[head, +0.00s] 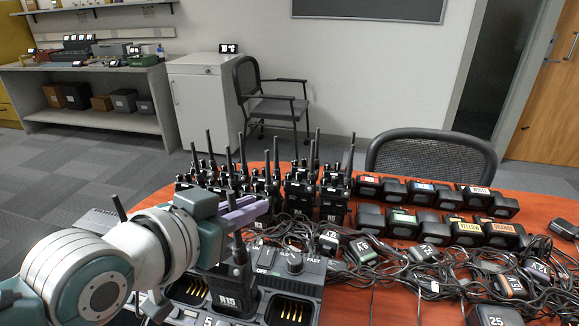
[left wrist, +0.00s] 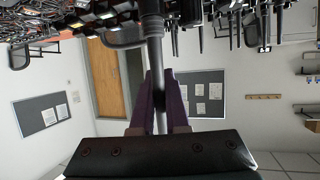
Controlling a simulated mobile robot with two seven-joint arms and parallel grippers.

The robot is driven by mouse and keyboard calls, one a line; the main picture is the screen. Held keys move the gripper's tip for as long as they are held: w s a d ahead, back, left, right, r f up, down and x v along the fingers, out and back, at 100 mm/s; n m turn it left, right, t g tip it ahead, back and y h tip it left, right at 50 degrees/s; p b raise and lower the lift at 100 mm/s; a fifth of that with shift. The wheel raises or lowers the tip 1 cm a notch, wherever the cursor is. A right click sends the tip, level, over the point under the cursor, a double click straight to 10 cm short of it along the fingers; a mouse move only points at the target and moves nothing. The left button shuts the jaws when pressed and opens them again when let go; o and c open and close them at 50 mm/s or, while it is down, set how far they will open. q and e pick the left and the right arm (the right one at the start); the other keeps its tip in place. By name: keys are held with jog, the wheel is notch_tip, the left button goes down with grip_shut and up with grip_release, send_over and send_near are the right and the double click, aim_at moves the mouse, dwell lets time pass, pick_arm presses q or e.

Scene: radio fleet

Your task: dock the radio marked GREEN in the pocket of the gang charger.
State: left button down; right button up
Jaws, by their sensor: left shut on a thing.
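My left gripper (head: 254,209), with purple fingers, is shut on the thin dark antenna of a black radio (head: 236,268). In the left wrist view the antenna (left wrist: 158,65) passes between the fingers (left wrist: 160,100). The radio stands about upright below the fingers at the gang charger (head: 318,268), near a front marked R15. I cannot tell whether it is fully seated. No GREEN mark shows on it from here. The charger has open pockets with gold contacts on both sides of the radio. My right gripper is not in view.
Several upright radios (head: 333,195) with tall antennas stand behind the charger. Black blocks with colour labels, one green (head: 403,220), stand in rows at the right. Tangled cables and numbered units (head: 492,316) cover the table's right. A chair (head: 430,152) stands behind the table.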

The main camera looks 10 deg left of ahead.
aim_at(240, 236)
pick_arm(q)
jog(key=shift+f+b, duration=1.7)
jog(key=shift+f, duration=0.45)
jog(key=c, duration=1.1)
grip_release()
jog(key=shift+c, duration=0.2)
jog(key=o, duration=0.3)
jog(key=p+v, duration=0.2)
jog(key=v, duration=0.8)
jog(key=shift+s+d+f, duration=0.1)
